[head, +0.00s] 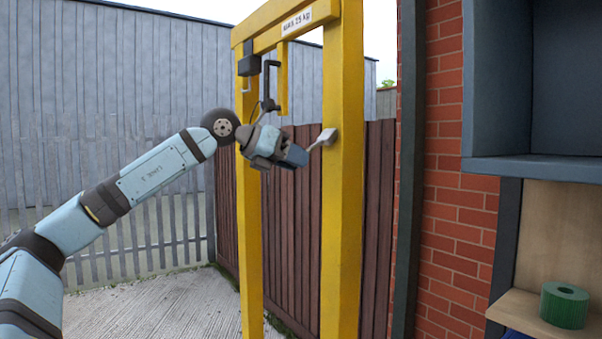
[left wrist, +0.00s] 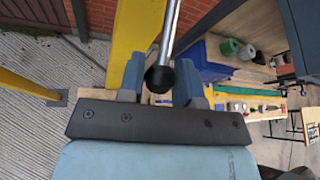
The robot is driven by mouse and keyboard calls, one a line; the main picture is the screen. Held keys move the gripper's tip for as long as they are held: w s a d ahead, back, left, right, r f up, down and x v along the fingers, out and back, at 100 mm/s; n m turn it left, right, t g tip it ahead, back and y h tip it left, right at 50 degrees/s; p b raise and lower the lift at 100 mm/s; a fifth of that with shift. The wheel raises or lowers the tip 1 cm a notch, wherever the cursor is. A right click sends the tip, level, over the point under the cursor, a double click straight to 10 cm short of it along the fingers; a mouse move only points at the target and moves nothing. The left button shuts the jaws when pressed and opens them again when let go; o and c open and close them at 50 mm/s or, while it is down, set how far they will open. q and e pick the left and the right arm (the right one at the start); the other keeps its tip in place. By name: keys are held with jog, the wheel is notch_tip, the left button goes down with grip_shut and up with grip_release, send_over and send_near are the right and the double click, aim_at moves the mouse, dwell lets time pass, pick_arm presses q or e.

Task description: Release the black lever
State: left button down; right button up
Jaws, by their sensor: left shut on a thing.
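The lever shows in the left wrist view as a bright metal rod (left wrist: 170,35) ending in a round black knob (left wrist: 160,79). The knob sits between the two fingers of my left gripper (left wrist: 160,85), which is shut on it. In the head view my left gripper (head: 297,155) is at the right-hand yellow post (head: 342,200). A pale grey piece of the lever (head: 325,138) shows between the gripper and the post. The knob is hidden by the fingers there. My right gripper is in neither view.
The yellow frame has a "MAX 25 kg" sign (head: 297,21) and a dark hanging bracket (head: 269,88) above my wrist. A brown fence (head: 378,230) stands behind. A brick wall (head: 455,250) and shelving with a green roll (head: 565,305) are at right. Paving at lower left is clear.

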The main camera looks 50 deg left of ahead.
pick_arm(q)
jog(key=r, duration=0.2)
jog(key=shift+s+r+p, duration=0.35)
jog(key=shift+s+p, duration=0.05)
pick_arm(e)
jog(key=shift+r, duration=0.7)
pick_arm(q)
jog(key=shift+s+r, duration=0.1)
jog(key=shift+r, duration=0.25)
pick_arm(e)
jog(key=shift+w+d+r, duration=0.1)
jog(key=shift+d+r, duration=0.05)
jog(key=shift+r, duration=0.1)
pick_arm(q)
jog(key=shift+r+p, duration=0.25)
jog(key=shift+p, duration=0.1)
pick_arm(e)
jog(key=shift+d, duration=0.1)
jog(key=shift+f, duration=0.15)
pick_arm(q)
jog(key=c, duration=1.1)
grip_release()
jog(key=shift+o, duration=1.4)
jog(key=shift+s+d, duration=0.1)
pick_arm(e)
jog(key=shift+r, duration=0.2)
